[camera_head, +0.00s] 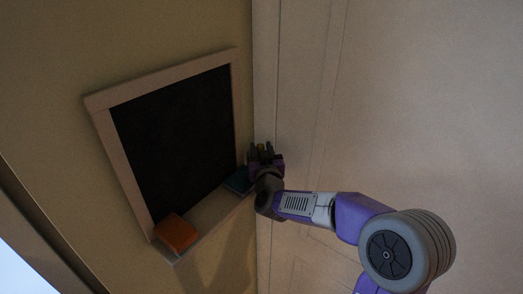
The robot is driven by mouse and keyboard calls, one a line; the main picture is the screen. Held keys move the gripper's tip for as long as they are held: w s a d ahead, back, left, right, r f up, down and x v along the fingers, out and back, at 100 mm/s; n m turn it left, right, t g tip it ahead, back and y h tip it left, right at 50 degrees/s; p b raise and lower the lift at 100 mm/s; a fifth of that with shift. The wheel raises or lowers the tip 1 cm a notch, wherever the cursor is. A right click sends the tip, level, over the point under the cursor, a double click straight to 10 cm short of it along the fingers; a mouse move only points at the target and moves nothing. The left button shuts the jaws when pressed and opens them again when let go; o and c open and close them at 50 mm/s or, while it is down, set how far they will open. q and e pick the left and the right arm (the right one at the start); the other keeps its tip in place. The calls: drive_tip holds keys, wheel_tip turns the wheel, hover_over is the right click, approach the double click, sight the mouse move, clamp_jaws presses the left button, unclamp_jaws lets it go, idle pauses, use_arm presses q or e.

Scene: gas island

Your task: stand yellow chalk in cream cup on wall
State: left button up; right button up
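My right gripper (262,149) is in front of the wall, just right of the chalkboard's lower right corner, with its fingers pointing up in the picture. A small yellow piece, which looks like the yellow chalk (262,147), shows between its dark fingers, and the gripper appears shut on it. The piece is tiny and dark, so its exact tilt is hard to tell. I cannot make out the cream cup; it may be hidden behind the gripper or out of view. My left gripper is not in view.
A framed chalkboard (175,140) hangs on the tan wall. Its ledge (212,214) holds an orange block (176,233) at the left and a teal object (238,181) at the right, close to my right wrist. A pale panelled surface (420,110) fills the right side.

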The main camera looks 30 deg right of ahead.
drive_tip(key=shift+o, duration=1.2)
drive_tip(key=shift+r, duration=0.1)
wheel_tip(320, 180, up, 7)
drive_tip(key=p, duration=0.5)
drive_tip(key=shift+p, duration=0.3)
